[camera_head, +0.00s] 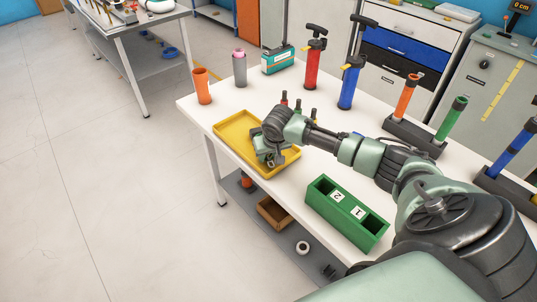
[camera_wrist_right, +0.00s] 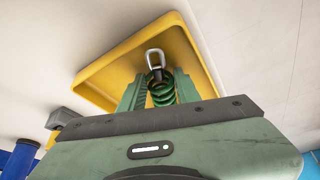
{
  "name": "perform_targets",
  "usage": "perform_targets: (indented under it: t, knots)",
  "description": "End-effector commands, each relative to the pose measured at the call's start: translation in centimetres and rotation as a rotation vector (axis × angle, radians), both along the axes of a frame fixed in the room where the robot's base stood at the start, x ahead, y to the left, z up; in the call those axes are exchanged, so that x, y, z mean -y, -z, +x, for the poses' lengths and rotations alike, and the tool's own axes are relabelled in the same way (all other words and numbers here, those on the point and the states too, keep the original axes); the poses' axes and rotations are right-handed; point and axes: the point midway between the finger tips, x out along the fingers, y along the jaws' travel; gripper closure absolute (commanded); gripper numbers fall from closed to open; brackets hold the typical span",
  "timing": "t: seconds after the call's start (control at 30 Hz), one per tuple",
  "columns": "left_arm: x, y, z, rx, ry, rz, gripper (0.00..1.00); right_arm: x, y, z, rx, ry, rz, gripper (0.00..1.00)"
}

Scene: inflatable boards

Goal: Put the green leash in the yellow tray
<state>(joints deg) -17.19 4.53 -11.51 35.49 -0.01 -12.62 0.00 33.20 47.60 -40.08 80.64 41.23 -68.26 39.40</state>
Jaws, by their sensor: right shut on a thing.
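The yellow tray (camera_head: 233,131) lies on the white table near its left front edge. My right gripper (camera_head: 270,160) is over the right part of the tray. In the right wrist view its fingers (camera_wrist_right: 158,92) are shut on the green coiled leash (camera_wrist_right: 163,93), which has a silver clip (camera_wrist_right: 154,57) at its end. The yellow tray (camera_wrist_right: 105,66) shows behind the leash in that view. I cannot tell whether the leash touches the tray floor. In the head view the leash is mostly hidden by the gripper. My left gripper is out of view.
A green box with two numbered compartments (camera_head: 340,218) stands right of the tray. An orange cup (camera_head: 202,86), a grey bottle (camera_head: 239,68), a red pump (camera_head: 313,62) and a blue pump (camera_head: 350,82) stand toward the back. My right arm crosses the table's middle.

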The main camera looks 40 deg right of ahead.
Motion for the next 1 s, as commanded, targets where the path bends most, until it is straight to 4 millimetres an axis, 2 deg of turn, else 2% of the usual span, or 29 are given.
perform_targets:
  t: [0.3,0.33,0.4,0.77,0.87,1.0]
  knots:
    - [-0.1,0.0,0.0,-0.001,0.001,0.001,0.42,0.0,0.3,0.0,0.001,0.0,0.001,1.0]
    - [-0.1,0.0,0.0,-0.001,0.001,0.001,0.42,0.0,0.3,0.0,0.0,0.0,0.0,0.65]
    - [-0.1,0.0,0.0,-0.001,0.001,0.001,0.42,0.0,0.3,0.0,0.0,0.0,0.0,0.46]
    - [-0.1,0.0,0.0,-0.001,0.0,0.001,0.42,0.0,0.0,0.0,0.001,0.0,0.0,0.46]
    - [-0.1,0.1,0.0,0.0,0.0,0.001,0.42,0.0,-0.8,-0.2,0.001,0.0,0.0,0.46]
    - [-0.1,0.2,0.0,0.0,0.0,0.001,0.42,-0.3,-3.2,-1.2,0.003,-0.002,-0.002,0.46]
